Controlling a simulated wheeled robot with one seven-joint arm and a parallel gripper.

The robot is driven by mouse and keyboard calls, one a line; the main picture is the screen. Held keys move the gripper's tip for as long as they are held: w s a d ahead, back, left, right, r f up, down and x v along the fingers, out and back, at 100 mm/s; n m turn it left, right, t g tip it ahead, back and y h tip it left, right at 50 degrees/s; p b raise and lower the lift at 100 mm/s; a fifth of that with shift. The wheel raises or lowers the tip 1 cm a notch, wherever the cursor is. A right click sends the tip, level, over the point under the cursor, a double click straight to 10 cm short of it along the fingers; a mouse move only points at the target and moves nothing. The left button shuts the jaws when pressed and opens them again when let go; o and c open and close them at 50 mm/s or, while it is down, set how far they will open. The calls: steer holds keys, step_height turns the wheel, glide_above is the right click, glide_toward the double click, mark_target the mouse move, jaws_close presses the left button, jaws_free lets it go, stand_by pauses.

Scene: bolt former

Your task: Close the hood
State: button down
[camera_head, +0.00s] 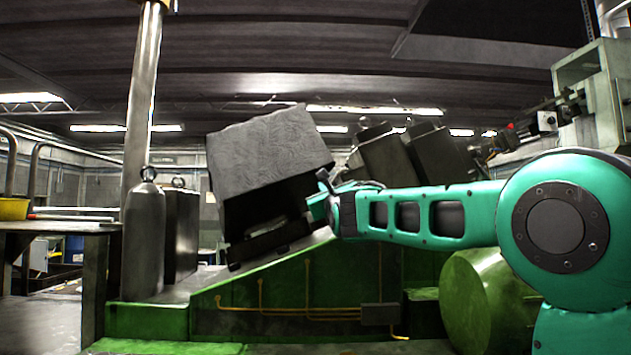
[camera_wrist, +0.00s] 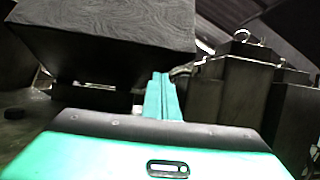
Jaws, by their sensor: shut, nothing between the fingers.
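A large grey, rough-textured cover (camera_head: 266,145), which looks like the hood, sits tilted on the green machine (camera_head: 280,290) in the head view. Below it is a dark opening or shadowed body. In the wrist view the cover (camera_wrist: 115,25) fills the upper left, with its lower edge and dark underside showing. My gripper (camera_head: 322,190) is beside the cover's lower right in the head view. In the wrist view its teal fingers (camera_wrist: 161,97) are together and empty, just right of the dark underside. I cannot tell whether they touch it.
Dark metal blocks (camera_head: 390,160) stand right of the cover, behind my arm; they also show in the wrist view (camera_wrist: 232,100). A tall metal column (camera_head: 143,90) and a grey cylinder (camera_head: 144,240) stand at left. A dark table (camera_head: 95,260) is at far left.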

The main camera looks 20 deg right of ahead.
mark_target(316, 171)
steer(key=w+r, duration=0.4)
steer(key=shift+a, duration=0.15)
stand_by(0.4)
